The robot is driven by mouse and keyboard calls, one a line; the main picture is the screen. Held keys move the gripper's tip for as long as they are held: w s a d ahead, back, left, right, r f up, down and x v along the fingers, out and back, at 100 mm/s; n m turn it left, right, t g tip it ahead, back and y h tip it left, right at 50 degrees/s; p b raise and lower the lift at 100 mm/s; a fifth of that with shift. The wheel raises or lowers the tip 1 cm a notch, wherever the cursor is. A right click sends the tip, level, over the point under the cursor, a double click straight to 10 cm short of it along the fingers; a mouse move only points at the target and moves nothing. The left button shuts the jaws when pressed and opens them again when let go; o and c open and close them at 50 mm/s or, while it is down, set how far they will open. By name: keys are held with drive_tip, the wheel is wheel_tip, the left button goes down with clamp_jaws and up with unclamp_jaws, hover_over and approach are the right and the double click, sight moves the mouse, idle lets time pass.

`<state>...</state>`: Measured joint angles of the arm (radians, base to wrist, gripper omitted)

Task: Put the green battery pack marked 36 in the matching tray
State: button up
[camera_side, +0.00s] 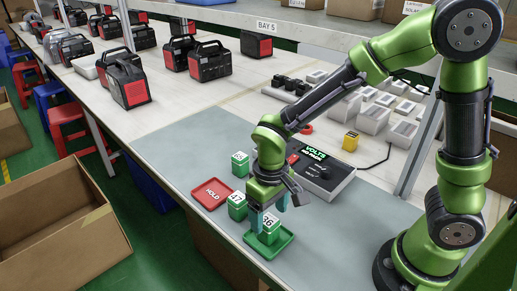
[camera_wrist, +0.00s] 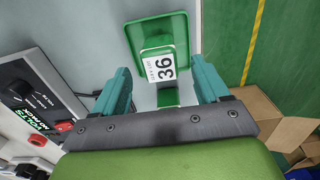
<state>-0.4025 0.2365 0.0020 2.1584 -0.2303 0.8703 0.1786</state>
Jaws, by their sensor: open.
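The green battery pack marked 36 (camera_side: 267,226) stands upright in the green tray (camera_side: 285,240) at the front of the grey mat. In the wrist view, its white 36 label (camera_wrist: 161,68) faces the camera, and the green tray's rim (camera_wrist: 158,20) shows behind it. My gripper (camera_side: 269,218) is open just above the pack, pointing down. In the wrist view, its teal fingers are spread on either side, with visible gaps to the pack. The fingers partly hide the pack in the side view.
A green pack marked 47 (camera_side: 237,207) stands close left of my gripper, beside the red HOLD tray (camera_side: 211,193). Another green pack (camera_side: 240,163) stands farther back. A voltage tester (camera_side: 320,175) and a yellow block (camera_side: 350,141) are behind. The mat's left part is clear.

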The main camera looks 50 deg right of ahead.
sight(269, 220)
wheel_tip(269, 220, up, 9)
drive_tip(key=s+d+r+m+t+y, duration=0.2)
drive_tip(key=s+d+r+m+t, duration=0.2)
drive_tip(key=s+d+r+t, duration=0.2)
drive_tip(key=d+r+t, duration=0.1)
drive_tip(key=d+r, duration=0.1)
drive_tip(key=d, duration=0.1)
drive_tip(key=shift+s+d+r, duration=0.15)
drive_tip(key=shift+s+d, duration=0.25)
